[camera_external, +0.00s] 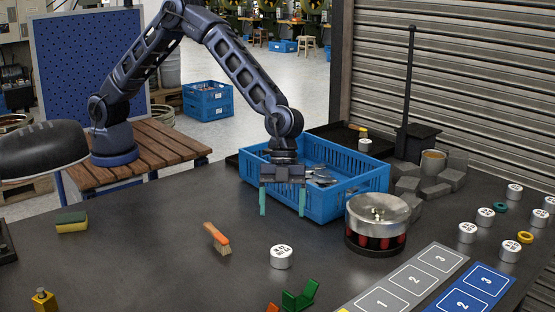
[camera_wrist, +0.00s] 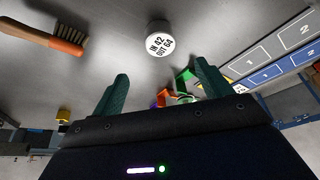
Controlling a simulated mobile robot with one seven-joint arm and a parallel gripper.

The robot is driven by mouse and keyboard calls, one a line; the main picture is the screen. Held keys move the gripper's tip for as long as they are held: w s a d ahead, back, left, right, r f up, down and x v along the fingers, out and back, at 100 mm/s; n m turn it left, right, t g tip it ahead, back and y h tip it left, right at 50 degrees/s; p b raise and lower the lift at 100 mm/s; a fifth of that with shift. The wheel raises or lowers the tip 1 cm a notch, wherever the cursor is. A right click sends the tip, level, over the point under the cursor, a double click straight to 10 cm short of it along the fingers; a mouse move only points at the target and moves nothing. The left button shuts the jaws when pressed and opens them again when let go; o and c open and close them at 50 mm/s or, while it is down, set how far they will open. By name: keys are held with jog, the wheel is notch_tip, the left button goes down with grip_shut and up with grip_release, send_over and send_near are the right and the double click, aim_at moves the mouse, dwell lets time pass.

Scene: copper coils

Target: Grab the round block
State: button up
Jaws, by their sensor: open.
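A white round block (camera_external: 281,257) with dark lettering on top stands upright on the dark table, in front of the blue crate. It also shows in the wrist view (camera_wrist: 158,40), at the top centre, beyond the gap between the fingers. My gripper (camera_external: 282,210) is open and empty, with green fingers pointing down above the table. It is apart from this block, behind and above it in the external view. In the wrist view both fingers (camera_wrist: 162,74) show, wide apart. Several similar white round blocks, one of them here (camera_external: 467,232), stand at the right side of the table.
A blue crate (camera_external: 345,204) with metal parts stands behind my gripper. A round metal-topped container (camera_external: 376,245) stands right of the near block. An orange-handled brush (camera_external: 217,238) lies left of it. A green piece (camera_external: 300,296) and numbered mats (camera_external: 408,284) lie in front.

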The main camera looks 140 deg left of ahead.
aim_at(281, 250)
jog(key=x, duration=1.1)
jog(key=shift+a+f, duration=0.15)
jog(key=shift+f, duration=0.3)
jog(key=shift+c, duration=0.4)
jog(key=c, duration=1.1)
